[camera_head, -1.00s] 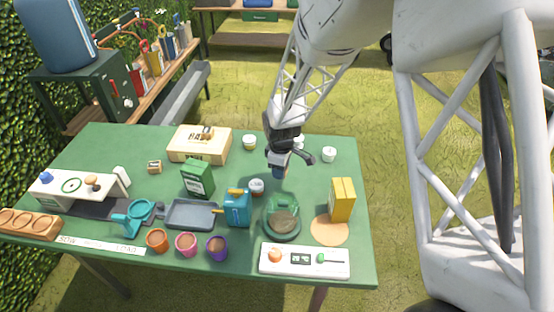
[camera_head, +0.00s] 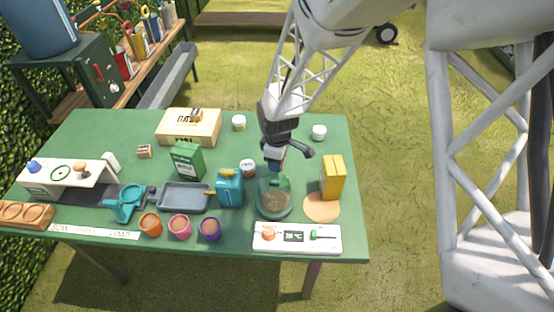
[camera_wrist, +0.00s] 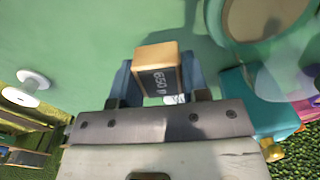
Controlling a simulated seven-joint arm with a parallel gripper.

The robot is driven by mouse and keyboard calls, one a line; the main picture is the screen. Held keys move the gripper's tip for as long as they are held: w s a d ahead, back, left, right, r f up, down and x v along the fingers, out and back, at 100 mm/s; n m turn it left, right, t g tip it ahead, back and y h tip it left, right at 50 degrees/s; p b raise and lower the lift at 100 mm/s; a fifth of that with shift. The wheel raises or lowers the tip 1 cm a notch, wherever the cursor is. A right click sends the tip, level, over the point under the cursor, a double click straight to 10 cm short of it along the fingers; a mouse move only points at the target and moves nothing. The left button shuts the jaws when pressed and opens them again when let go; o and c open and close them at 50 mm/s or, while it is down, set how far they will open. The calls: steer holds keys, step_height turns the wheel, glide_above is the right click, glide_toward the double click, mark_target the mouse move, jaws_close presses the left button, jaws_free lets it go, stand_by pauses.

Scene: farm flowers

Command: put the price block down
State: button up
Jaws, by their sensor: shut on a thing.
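My gripper (camera_head: 275,160) is over the green table (camera_head: 100,140), just behind the round glass vessel of soil (camera_head: 275,203). In the wrist view its two blue fingers (camera_wrist: 160,82) are shut on the price block (camera_wrist: 158,72), a small wooden block with a dark face and pale digits. The digits appear sideways. In the head view the block is largely hidden by my gripper. I cannot tell whether it touches the tabletop.
A teal watering can (camera_head: 230,190) and a small white pot (camera_head: 248,168) stand left of my gripper. A yellow box (camera_head: 333,178) stands to the right. A white panel with a display (camera_head: 297,238) lies in front.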

stand_by(0.5)
steer(key=w+a+r+n, duration=0.1)
steer(key=w+a+r, duration=0.2)
steer(key=w+a, duration=0.45)
steer(key=w+a+r, duration=0.3)
steer(key=w+a, duration=0.2)
steer(key=a, duration=0.5)
step_height(320, 180, up, 5)
steer(key=n, duration=0.2)
glide_above(179, 123)
steer(key=shift+r, duration=0.2)
steer(key=shift+d+f, duration=0.1)
steer(key=shift+f, duration=2.45)
steer(key=shift+f, duration=0.1)
steer(key=shift+f, duration=2.4)
steer(key=shift+f, duration=0.1)
steer(key=o, duration=0.9)
